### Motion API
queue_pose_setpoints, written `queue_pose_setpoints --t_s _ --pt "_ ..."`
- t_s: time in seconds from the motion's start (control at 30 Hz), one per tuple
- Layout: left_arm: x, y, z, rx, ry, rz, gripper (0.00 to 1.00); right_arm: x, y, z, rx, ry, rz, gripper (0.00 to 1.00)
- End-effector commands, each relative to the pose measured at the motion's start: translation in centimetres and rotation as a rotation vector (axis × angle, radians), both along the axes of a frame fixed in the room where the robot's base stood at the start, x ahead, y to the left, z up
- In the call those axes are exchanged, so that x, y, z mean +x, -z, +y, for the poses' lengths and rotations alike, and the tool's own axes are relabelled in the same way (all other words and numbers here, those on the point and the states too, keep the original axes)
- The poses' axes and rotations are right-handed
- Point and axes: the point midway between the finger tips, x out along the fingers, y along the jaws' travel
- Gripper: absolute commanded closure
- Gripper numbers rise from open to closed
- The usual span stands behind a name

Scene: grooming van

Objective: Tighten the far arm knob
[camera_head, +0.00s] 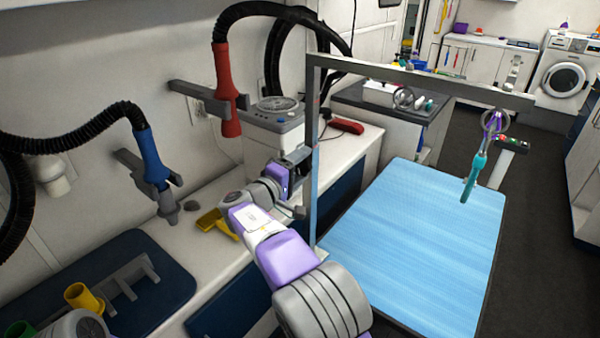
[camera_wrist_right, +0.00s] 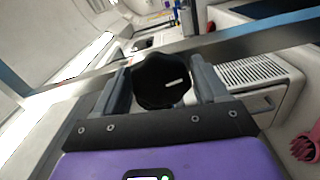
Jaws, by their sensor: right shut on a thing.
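A black lobed knob (camera_wrist_right: 162,80) with a white mark on its face sits between the two fingers of my right gripper in the right wrist view. The gripper (camera_wrist_right: 165,88) is shut on it. In the head view my right gripper (camera_head: 296,160) is at the grey upright post (camera_head: 314,190) of the grooming arm; the knob itself is hidden there. The post carries a long horizontal bar (camera_head: 430,84) over the blue-topped table (camera_head: 410,235). The bar also crosses the right wrist view (camera_wrist_right: 235,43). My left gripper is not in view.
A teal tool (camera_head: 471,178) hangs from a purple loop at the bar's right end. Red (camera_head: 227,95) and blue (camera_head: 150,158) hose nozzles stand in wall brackets at left. A white vented box (camera_head: 272,128) and a red tool (camera_head: 346,126) are close behind my right gripper.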

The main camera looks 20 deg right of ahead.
Motion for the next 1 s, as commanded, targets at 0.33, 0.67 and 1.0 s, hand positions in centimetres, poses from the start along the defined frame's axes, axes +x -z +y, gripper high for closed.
queue_pose_setpoints --t_s 0.33,0.67,1.0 --pt "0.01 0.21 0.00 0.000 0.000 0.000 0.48 -0.01 0.12 0.00 0.092 0.001 -0.112 0.58" --pt "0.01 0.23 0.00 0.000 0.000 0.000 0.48 0.00 0.14 0.01 0.109 0.001 -0.135 0.58" --pt "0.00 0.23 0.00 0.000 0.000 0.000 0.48 0.00 0.13 0.01 0.108 0.001 -0.135 0.12"
